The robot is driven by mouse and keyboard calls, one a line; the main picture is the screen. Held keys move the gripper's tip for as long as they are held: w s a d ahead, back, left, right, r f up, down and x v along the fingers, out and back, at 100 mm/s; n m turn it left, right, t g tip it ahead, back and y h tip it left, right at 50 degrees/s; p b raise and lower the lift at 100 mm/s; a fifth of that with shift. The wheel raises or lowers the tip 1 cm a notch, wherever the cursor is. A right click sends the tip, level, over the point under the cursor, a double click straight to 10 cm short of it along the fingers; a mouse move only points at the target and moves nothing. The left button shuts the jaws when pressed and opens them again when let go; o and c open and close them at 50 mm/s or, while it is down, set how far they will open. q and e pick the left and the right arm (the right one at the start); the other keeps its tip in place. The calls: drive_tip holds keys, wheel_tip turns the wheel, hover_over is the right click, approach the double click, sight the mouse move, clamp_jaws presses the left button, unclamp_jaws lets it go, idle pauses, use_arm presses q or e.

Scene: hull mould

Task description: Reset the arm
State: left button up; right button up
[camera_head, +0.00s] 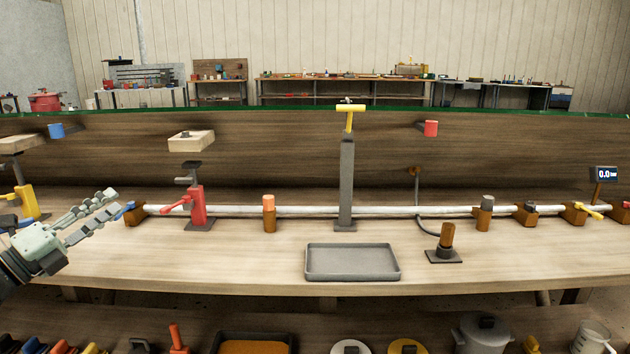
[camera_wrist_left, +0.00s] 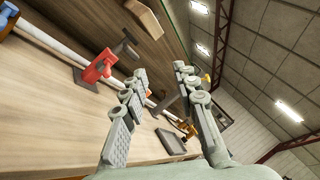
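My left gripper (camera_head: 112,208) reaches in from the left edge of the head view, above the left part of the wooden bench. Its two fingers are spread apart with nothing between them. The left wrist view shows the same open fingers (camera_wrist_left: 160,88), with the bench tilted behind them. In the head view the fingertips are close to the blue-handled valve (camera_head: 130,212) at the left end of the white pipe; I cannot tell whether they touch. My right gripper does not show in either view.
A red clamp (camera_head: 197,206), an orange-topped post (camera_head: 269,213) and a tall grey pump with a yellow handle (camera_head: 347,185) stand along the white pipe (camera_head: 300,210). A grey tray (camera_head: 352,275) lies at the front. The bench (camera_head: 190,262) is clear at front left.

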use_arm(q)
drive_tip(key=w+a+f+n+y, duration=0.2)
drive_tip(key=a+n+y, duration=0.6)
drive_tip(key=a, duration=0.1)
drive_tip(key=w+a+f+n+y, duration=0.1)
drive_tip(key=a+f+n+y, duration=0.2)
drive_tip(key=a+n+y, duration=0.5)
drive_tip(key=s+a+f+n+g+y, duration=0.5)
drive_tip(key=s+a+f+n+g, duration=0.8)
drive_tip(key=s+d+f+m+h, duration=0.15)
drive_tip(key=s+d+f, duration=0.35)
drive_tip(key=d+f, duration=0.65)
drive_tip(key=s+d+f+h, duration=0.3)
drive_tip(key=s+d+f, duration=0.1)
drive_tip(key=d+f, duration=0.75)
drive_tip(key=s+d+f+g+h, duration=0.1)
drive_tip(key=s+d+f+h, duration=0.1)
drive_tip(key=s+d, duration=0.5)
drive_tip(key=s+d+f+h, duration=0.2)
drive_tip(key=s+d+f, duration=0.3)
drive_tip(key=d, duration=0.9)
drive_tip(key=s, duration=0.3)
drive_tip(key=shift+s+g, duration=0.2)
drive_tip(key=shift+g, duration=0.2)
drive_tip(key=shift+a+f, duration=0.1)
